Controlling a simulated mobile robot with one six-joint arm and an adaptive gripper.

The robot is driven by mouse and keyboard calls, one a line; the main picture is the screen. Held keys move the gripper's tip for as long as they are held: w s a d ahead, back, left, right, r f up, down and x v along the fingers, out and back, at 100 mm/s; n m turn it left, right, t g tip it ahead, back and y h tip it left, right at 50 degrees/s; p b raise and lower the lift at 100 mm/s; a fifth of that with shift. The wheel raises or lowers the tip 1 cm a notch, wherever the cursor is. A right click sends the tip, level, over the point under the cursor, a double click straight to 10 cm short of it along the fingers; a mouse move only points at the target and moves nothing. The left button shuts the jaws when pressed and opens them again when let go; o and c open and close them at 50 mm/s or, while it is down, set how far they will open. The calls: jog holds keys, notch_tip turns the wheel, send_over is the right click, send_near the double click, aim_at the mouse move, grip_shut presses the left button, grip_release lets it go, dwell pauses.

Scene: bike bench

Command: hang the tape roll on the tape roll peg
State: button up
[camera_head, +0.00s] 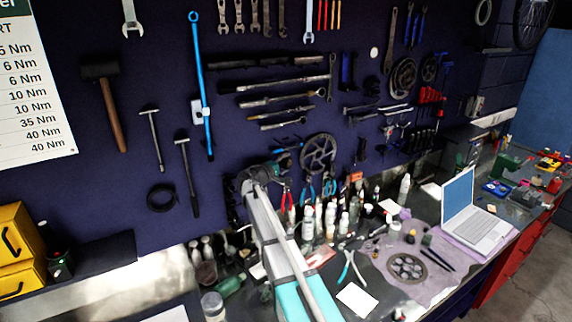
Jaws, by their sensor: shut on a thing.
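My gripper (276,168) is at the far end of my pale arm, in front of the dark tool wall, left of a large chainring. It is small and dark here. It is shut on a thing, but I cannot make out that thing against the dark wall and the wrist. I cannot pick out the tape roll for certain. The tape roll peg is not clear either. A small white disc (374,53) shows on the upper wall, and I cannot tell whether it is part of a peg. A black ring (161,198) hangs at the lower left of the wall.
The bench below holds several bottles (309,222), pliers, a white card (357,300) and a laptop (474,213). A hammer (107,105), a long blue tool (200,70) and a chainring (318,153) hang on the wall around my gripper. Yellow drawers (18,248) stand at the left.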

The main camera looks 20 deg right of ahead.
dwell(0.4)
jog(key=o, duration=1.1)
jog(key=shift+s, duration=0.1)
jog(key=v, duration=0.7)
jog(key=shift+a, duration=0.2)
